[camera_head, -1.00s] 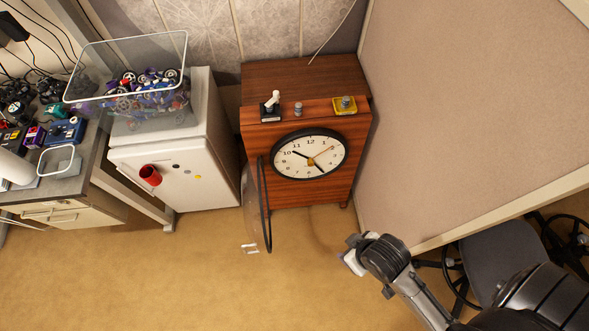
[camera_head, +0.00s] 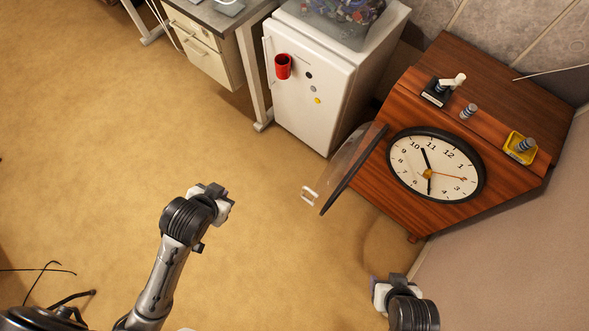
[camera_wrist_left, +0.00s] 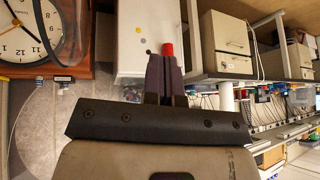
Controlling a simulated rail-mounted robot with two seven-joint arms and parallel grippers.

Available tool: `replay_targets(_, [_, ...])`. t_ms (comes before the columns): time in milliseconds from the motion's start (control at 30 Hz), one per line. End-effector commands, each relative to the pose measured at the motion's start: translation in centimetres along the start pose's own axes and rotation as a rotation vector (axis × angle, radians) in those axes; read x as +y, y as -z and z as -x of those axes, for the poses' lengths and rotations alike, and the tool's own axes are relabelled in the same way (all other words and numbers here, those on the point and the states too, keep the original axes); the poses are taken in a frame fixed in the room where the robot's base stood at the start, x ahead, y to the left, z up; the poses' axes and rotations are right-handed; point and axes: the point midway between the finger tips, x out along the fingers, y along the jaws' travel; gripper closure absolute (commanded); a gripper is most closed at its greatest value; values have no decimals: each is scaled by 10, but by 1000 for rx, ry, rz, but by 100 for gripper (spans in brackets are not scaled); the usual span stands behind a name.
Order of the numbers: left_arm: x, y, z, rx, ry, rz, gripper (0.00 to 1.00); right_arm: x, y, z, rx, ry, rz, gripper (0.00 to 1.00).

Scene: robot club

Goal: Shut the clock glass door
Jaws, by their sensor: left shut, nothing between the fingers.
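The wooden clock cabinet (camera_head: 375,198) stands at the right in the head view, with a round white clock face (camera_head: 420,160). Its round glass door (camera_head: 352,160) is swung open, hinged at the face's left side and standing out from the cabinet. A small pale handle (camera_head: 310,196) is on the door. My left gripper (camera_head: 226,200) is shut and empty, left of the door and apart from it. In the left wrist view its fingers (camera_wrist_left: 165,76) are together, and the glass door (camera_wrist_left: 40,115) shows at left. My right gripper (camera_head: 376,289) is below the cabinet; its fingers are unclear.
A white fridge (camera_head: 310,95) with a red cup (camera_head: 283,66) on its door stands left of the cabinet. A clear bin (camera_head: 345,20) of parts sits on it. A beige partition (camera_head: 500,260) borders the right. The tan floor (camera_head: 100,150) is open at left.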

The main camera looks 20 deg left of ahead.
Motion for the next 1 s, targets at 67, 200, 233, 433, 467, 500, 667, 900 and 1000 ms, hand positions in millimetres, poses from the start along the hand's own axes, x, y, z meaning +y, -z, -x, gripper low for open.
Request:
replay_targets(67, [-2, -7, -39, 34, 21, -18, 100, -2, -14, -44, 1, 0, 0, 39])
replay_targets(200, [-9, -7, -80, 75, 56, -47, 100, -3, -28, -89, 1, 0, 0, 39])
replay_targets(233, [-10, -7, -89, 82, 64, -53, 100, -4, -31, -98, 1, 0, 0, 39])
replay_targets(433, [-18, -10, -152, 115, 90, -95, 100, -6, -51, -162, 2, 0, 0, 39])
replay_targets(467, [-19, -11, -162, 117, 89, -101, 100, -6, -54, -172, 2, 0, 0, 39])
replay_targets(500, [-19, -12, -175, 119, 84, -110, 100, -7, -58, -184, 2, 0, 0, 39])
replay_targets(667, [-19, -18, -230, 118, 46, -144, 100, -9, -74, -236, 2, 0, -1, 39])
replay_targets(900, [-14, -32, -316, 93, -95, -180, 100, -12, -99, -312, 2, 1, -1, 39])
replay_targets(1000, [-10, -40, -354, 68, -194, -174, 100, -13, -109, -344, 2, 1, -1, 39])
